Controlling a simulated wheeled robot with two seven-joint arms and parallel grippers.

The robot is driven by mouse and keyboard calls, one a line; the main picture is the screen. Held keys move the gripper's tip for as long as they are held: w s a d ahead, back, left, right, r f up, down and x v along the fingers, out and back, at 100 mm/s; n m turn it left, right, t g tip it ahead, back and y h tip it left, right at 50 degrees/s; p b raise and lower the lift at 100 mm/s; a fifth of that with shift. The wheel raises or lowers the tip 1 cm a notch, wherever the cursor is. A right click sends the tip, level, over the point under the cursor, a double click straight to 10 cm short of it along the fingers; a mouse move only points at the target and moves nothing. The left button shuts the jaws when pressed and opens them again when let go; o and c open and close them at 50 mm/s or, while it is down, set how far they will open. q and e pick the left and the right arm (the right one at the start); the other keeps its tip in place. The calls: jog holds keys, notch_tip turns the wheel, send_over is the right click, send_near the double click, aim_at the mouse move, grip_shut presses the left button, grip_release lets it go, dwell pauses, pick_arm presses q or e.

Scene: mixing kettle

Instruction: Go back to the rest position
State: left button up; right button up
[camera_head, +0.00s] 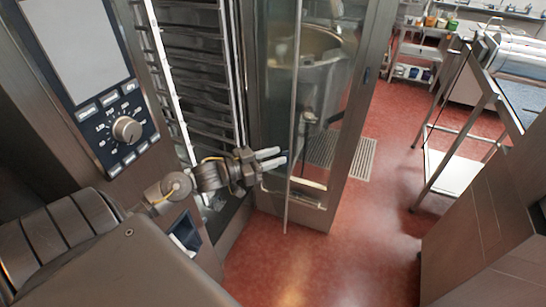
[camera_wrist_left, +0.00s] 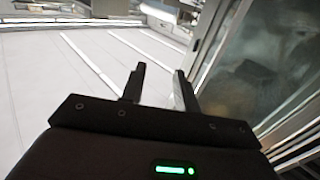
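My left gripper (camera_head: 271,158) is in the middle of the head view, at the end of my arm coming in from the left. Its two pale fingertips are apart, with nothing seen between them. They are close to the glass door (camera_head: 315,75) and its long vertical handle bar (camera_head: 295,110); I cannot tell whether they touch. In the left wrist view the two dark fingers (camera_wrist_left: 160,88) stand apart and empty, with a glass panel (camera_wrist_left: 265,65) to their right. My right gripper is not in view.
An oven with a dial panel (camera_head: 127,129) stands at the left, beside a tall rack (camera_head: 196,70). A kettle (camera_head: 325,68) shows behind the glass. A steel table (camera_head: 515,100) and a shelf (camera_head: 417,50) stand at the right. Red floor (camera_head: 335,265) is clear in front.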

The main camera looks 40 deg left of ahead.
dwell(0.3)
pick_arm(q)
jog(key=a+f+n+g+y+b, duration=0.1)
jog(key=a+f+y, duration=0.2)
jog(key=a+f, duration=0.5)
jog(key=a+f+n+g+y+b, duration=0.1)
jog(key=a+f+y, duration=0.25)
jog(key=f, duration=0.95)
jog(key=s+a+f+g+y+b, duration=0.15)
jog(key=s+f, duration=0.25)
jog(key=f, duration=0.5)
jog(key=s+f+g+y+b, duration=0.1)
jog(key=s+f+g, duration=0.15)
jog(key=f, duration=0.75)
jog(key=s+d+f+n+g+y+b, duration=0.1)
jog(key=s+d+f+g+b, duration=0.2)
jog(key=s+f, duration=0.85)
jog(key=s+d+f+g+b, duration=0.2)
jog(key=s+d+f, duration=0.2)
jog(key=s+f, duration=0.8)
jog(key=s+d+f+g+h+b, duration=0.1)
jog(key=s+d+f+g+b, duration=0.2)
jog(key=s+d+f, duration=0.8)
jog(key=s+d+b, duration=0.2)
jog(key=s+d, duration=0.1)
jog(key=shift+g, duration=0.4)
